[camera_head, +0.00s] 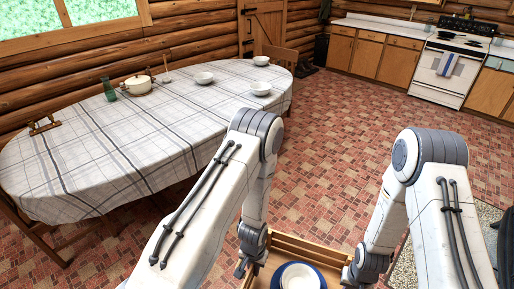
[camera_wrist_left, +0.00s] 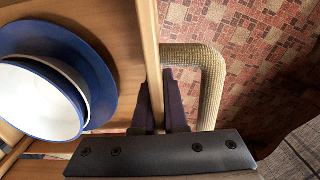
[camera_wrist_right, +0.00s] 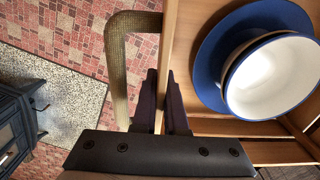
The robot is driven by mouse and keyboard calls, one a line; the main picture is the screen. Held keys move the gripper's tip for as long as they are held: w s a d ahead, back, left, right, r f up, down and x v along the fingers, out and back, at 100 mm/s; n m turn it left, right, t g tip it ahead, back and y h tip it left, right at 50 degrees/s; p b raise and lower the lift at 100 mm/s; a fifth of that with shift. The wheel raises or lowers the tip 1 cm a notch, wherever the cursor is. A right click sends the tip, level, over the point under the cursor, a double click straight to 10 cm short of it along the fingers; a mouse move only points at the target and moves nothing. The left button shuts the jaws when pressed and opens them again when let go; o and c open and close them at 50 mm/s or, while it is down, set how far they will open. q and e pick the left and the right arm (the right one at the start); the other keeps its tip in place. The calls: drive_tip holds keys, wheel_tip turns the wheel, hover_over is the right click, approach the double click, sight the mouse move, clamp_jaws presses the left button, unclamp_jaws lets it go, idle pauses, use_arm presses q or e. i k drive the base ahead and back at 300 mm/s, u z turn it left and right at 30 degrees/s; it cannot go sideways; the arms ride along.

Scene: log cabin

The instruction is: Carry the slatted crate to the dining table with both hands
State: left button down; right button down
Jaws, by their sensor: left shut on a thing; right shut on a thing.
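The slatted wooden crate (camera_head: 284,242) is at the bottom of the head view, between my two arms. Inside it lie a blue plate (camera_head: 275,281) and a white bowl with a blue rim (camera_head: 299,277). My left gripper (camera_head: 243,266) is shut on the crate's left side, and the left wrist view shows its fingers (camera_wrist_left: 159,108) on the side board beside a woven handle (camera_wrist_left: 212,85). My right gripper (camera_head: 352,274) is shut on the right side, with its fingers (camera_wrist_right: 163,100) beside the other woven handle (camera_wrist_right: 119,65). The dining table (camera_head: 110,190) with a checked cloth stands at the left.
A dark stove (camera_wrist_right: 15,125) on a speckled mat is at my right. The tiled floor ahead is open.

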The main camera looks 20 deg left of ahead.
sight(107, 148)
drive_tip(key=u, duration=1.7)
drive_tip(key=i, duration=3.15)
